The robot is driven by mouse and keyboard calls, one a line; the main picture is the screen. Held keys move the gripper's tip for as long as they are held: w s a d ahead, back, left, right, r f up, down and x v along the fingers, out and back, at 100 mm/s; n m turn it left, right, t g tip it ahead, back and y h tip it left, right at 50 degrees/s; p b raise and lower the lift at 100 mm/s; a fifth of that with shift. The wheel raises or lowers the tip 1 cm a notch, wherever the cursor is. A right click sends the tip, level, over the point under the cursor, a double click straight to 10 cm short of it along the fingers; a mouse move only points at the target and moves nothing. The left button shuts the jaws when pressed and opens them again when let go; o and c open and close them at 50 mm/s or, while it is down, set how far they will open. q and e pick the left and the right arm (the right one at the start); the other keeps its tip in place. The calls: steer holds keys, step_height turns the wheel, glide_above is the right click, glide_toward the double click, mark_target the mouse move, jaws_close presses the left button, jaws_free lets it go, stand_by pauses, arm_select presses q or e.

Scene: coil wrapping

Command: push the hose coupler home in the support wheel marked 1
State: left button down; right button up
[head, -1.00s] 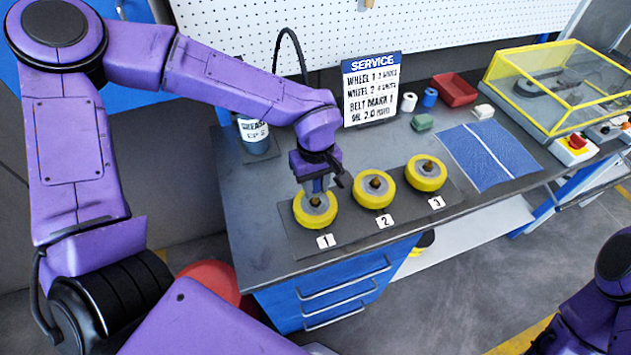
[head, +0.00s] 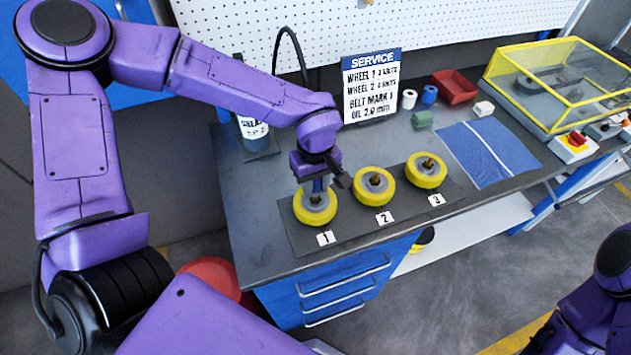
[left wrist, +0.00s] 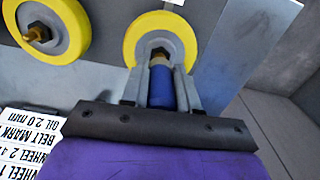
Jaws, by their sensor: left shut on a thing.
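The support wheel marked 1 (head: 305,216) is yellow with a grey hub and lies flat on a dark mat at the bench's front left; it also shows in the left wrist view (left wrist: 133,42). My left gripper (head: 318,186) is directly above its hub, pointing down. It is shut on the blue hose coupler (left wrist: 161,88), which sits between the fingers. The coupler's front end is at the brass fitting (left wrist: 160,54) in the hub. How deep it sits on the fitting I cannot tell. My right gripper is out of view; only part of my right arm shows.
Wheel 2 (head: 386,200) and wheel 3 (head: 436,180) lie to the right, with number tags in front. A grease container (head: 255,134), a black hose arc (head: 290,32) and the service sign (head: 371,88) stand behind. A blue cloth (head: 500,160) lies right.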

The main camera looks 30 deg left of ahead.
arm_select(q)
steer(key=shift+f+b, duration=0.35)
steer(key=shift+f, duration=0.4)
steer(key=c, duration=0.8)
jaws_free()
step_height(320, 180, up, 10)
steer(key=shift+r+b, duration=0.25)
steer(key=shift+b, duration=0.45)
